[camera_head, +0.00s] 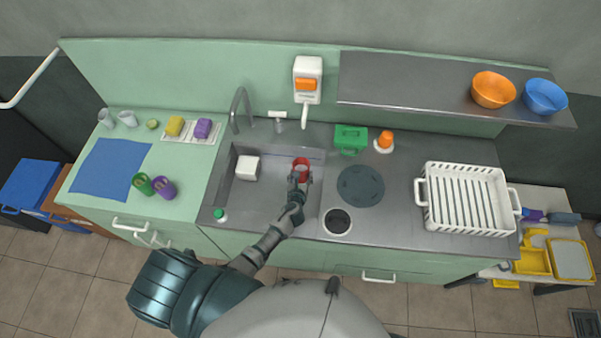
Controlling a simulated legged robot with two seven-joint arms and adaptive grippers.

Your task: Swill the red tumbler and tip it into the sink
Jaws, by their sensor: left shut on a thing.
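The red tumbler (301,164) is over the right part of the sink basin. My left gripper (299,178) is shut on it from the near side. The tumbler looks close to upright, with its rim towards my camera; I cannot tell whether it holds liquid. The sink (262,208) is a grey steel basin set into the counter. The tap (240,108) stands behind its left part. My right gripper is not in view.
A white block (247,167) is at the sink's back left. A green-capped item (220,215) stands at its front left corner. Green (143,184) and purple (163,188) cups stand left. A dark round mat (360,186) and white rack (466,198) are right.

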